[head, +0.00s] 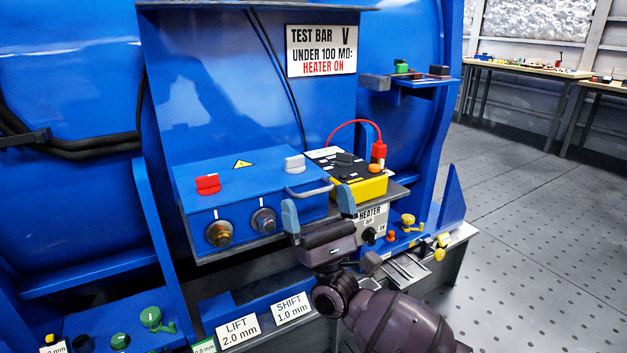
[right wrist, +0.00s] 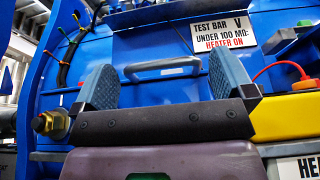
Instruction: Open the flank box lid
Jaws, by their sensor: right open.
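The flank box (head: 235,190) is a blue box on a ledge of the large blue machine. Its flat lid (head: 262,164) looks shut and carries a red latch (head: 208,184), a grey latch (head: 295,163) and a warning triangle. A grey bar handle (head: 309,192) is at its front right edge. My right gripper (head: 318,207) is open and empty in front of the handle. In the right wrist view the handle (right wrist: 162,68) shows between and beyond the two fingers (right wrist: 165,85), apparently apart from them. My left gripper is not in view.
A yellow and black tester (head: 360,180) with a red lead stands just right of the box. Two brass glands (head: 219,234) stick out of the box front. A heater panel (head: 371,218) is close to my right gripper. LIFT and SHIFT signs (head: 238,329) stand below.

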